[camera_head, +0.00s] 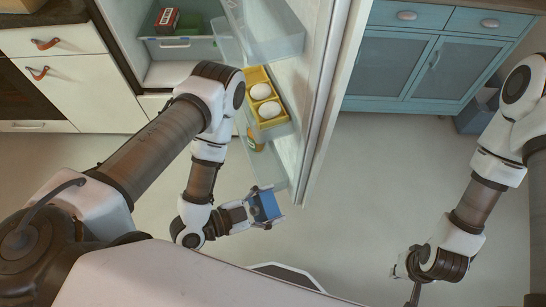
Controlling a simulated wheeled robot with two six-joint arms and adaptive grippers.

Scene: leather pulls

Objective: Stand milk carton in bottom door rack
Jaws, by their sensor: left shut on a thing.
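The milk carton (264,206) is the small blue box in my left gripper (267,209). That gripper is shut on it and holds it in front of the open fridge door, at the lower end of the door racks. The bottom door rack (271,176) is a clear bin low on the door, just above the carton in the picture. The carton appears close to the rack's edge; I cannot tell if they touch. My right gripper (412,292) hangs at the bottom right, far from the carton, its fingers mostly cut off by the frame.
A higher door rack holds a yellow egg tray (258,77) with white eggs. A bottle (254,140) shows below it. A clear drawer (183,46) in the fridge holds a red box (167,19). Blue cabinets (424,62) stand behind. The floor right of the door is clear.

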